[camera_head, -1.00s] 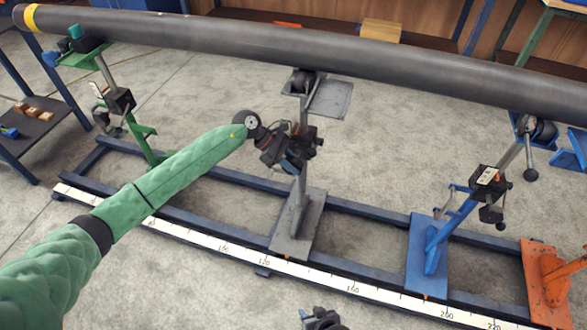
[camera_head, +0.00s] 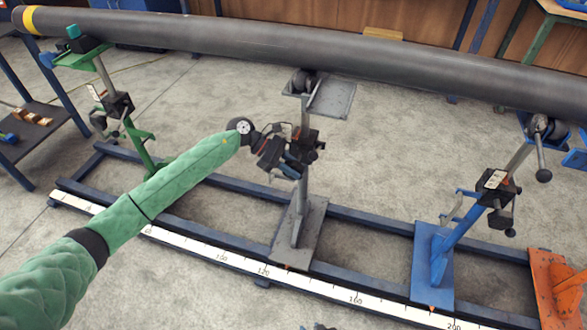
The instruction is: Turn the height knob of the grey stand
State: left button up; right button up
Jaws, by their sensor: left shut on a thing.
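The grey stand (camera_head: 299,225) stands upright on the rail in the middle, with its roller head (camera_head: 303,82) under the long dark pipe (camera_head: 260,45). My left gripper (camera_head: 292,162), on the green-sleeved arm, is at the dark clamp block (camera_head: 309,140) halfway up the grey post. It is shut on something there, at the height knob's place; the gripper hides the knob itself. My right gripper (camera_head: 322,327) shows only as a small dark tip at the bottom edge, and its jaws cannot be made out.
A green stand (camera_head: 132,130) is at the left, a blue stand (camera_head: 435,255) at the right, and an orange stand (camera_head: 558,285) at the right edge. The rail carries a white scale (camera_head: 240,262). A shelf (camera_head: 45,130) stands far left. Open floor lies in front.

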aim_at(286, 163)
pick_arm(q)
jog(key=o, duration=1)
jog(key=shift+a, duration=0.15)
jog(key=v, duration=0.6)
jog(key=shift+w+a+b, duration=0.1)
jog(key=shift+a+b, duration=0.05)
jog(key=shift+b, duration=0.15)
jog(key=shift+w+a+r, duration=0.15)
jog(key=shift+a+r, duration=0.3)
jog(key=shift+a, duration=0.05)
jog(key=shift+o, duration=0.3)
